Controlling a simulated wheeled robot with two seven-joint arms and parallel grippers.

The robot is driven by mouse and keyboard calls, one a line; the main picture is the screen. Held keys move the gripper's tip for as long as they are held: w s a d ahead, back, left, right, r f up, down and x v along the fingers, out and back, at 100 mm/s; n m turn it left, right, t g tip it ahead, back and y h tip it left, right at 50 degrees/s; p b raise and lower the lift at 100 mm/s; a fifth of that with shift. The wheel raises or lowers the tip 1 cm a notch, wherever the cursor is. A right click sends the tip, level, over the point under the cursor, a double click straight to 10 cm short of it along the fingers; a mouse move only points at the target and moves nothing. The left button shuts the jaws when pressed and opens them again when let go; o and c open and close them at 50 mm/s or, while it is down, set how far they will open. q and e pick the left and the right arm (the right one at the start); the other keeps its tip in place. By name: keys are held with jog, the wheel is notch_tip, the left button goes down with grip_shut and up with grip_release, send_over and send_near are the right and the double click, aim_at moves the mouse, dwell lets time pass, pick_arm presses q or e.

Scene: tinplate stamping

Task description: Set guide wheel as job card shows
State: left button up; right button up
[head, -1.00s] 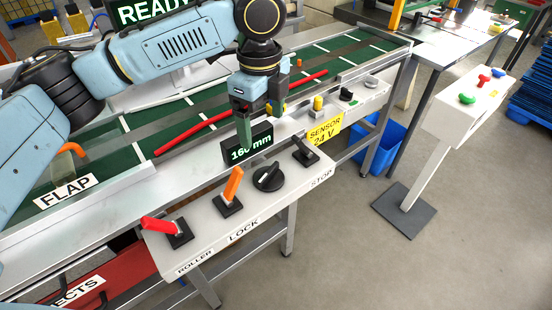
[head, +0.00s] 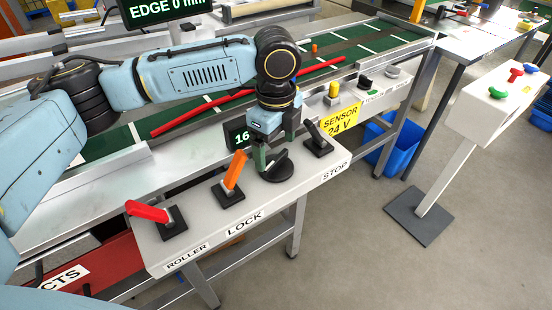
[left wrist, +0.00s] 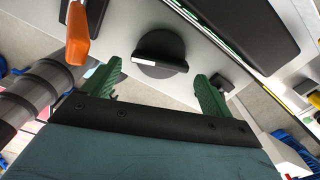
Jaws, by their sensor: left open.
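The guide wheel is a black round knob (head: 277,168) with a raised grip bar on the sloped grey panel; it also shows in the left wrist view (left wrist: 160,55) with a white mark on its bar. My left gripper (head: 276,160) is open above and around the knob in the head view. In the left wrist view its green fingers (left wrist: 158,85) stand apart, one toward each side of the knob, which looks uncovered. The display (head: 236,134) behind is partly hidden by my arm and shows "16". A screen (head: 165,10) at the top reads "EDGE 0 mm". No job card is identifiable.
A red lever (head: 149,212), an orange lever (head: 235,170) and a black lever (head: 318,136) stand close by on the panel (head: 200,226). The yellow sensor label (head: 340,119) lies to the right. A pedestal box (head: 500,100) with coloured buttons stands farther right.

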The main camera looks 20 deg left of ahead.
aim_at(276, 159)
pick_arm(q)
jog(key=shift+f+b, duration=0.3)
jog(key=shift+f, duration=1.45)
pick_arm(e)
jog(key=shift+w+a+r, duration=0.1)
jog(key=shift+w+r, duration=0.15)
jog(key=shift+w, duration=0.4)
jog(key=shift+w+a+r, duration=0.1)
jog(key=shift+w+r, duration=0.15)
jog(key=shift+w, duration=0.35)
pick_arm(q)
jog(key=shift+c, duration=0.4)
